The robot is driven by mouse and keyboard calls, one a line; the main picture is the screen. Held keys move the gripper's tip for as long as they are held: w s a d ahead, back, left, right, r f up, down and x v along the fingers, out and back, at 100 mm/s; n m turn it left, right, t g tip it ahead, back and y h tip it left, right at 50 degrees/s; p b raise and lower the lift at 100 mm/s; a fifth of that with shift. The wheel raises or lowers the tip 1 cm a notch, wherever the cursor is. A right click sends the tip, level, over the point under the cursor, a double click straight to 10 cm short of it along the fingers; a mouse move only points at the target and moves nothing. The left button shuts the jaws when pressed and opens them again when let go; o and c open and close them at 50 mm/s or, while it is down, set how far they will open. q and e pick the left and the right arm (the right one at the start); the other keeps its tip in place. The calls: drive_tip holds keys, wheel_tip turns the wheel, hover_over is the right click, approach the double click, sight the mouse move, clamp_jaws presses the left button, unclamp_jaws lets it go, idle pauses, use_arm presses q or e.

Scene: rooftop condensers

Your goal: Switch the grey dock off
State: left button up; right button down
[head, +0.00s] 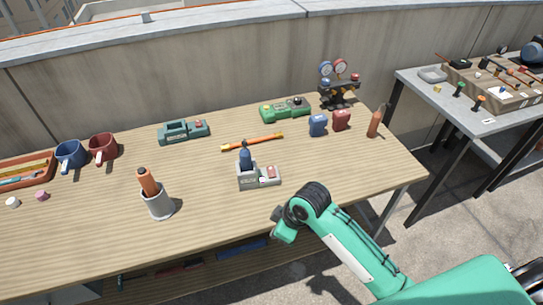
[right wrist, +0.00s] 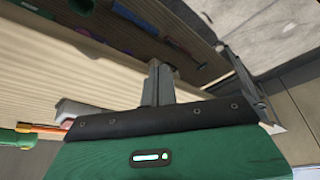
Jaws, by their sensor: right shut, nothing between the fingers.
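The grey dock (head: 247,182) stands on the wooden table near its front edge. A dark blue tool (head: 246,160) stands upright in its left part. Its lower right part carries a small red switch (head: 270,172); whether it is on or off is too small to tell. My right gripper (head: 280,236) is at the table's front edge, in front of and a little right of the dock, apart from it. In the right wrist view its fingers (right wrist: 158,82) are together and empty. A pale grey piece at the left there may be the dock. My left gripper is not in view.
A grey cup (head: 160,207) with an orange-handled tool stands left of the dock. An orange stick (head: 252,143) lies behind it. Green devices (head: 183,132), a gauge stand (head: 338,88), blue and red canisters (head: 318,125) and mugs (head: 70,155) stand farther back. The table right of the dock is clear.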

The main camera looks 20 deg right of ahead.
drive_tip(key=w, duration=0.1)
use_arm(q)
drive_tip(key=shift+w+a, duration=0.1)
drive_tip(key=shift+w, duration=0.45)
use_arm(e)
wheel_tip(320, 180, up, 17)
drive_tip(key=n+g, duration=0.2)
drive_tip(key=n, duration=0.5)
hover_over(270, 169)
drive_tip(key=s+d, duration=0.1)
drive_tip(key=d, duration=0.3)
drive_tip(key=shift+s+a+r, duration=0.15)
drive_tip(key=shift+s+a, duration=0.05)
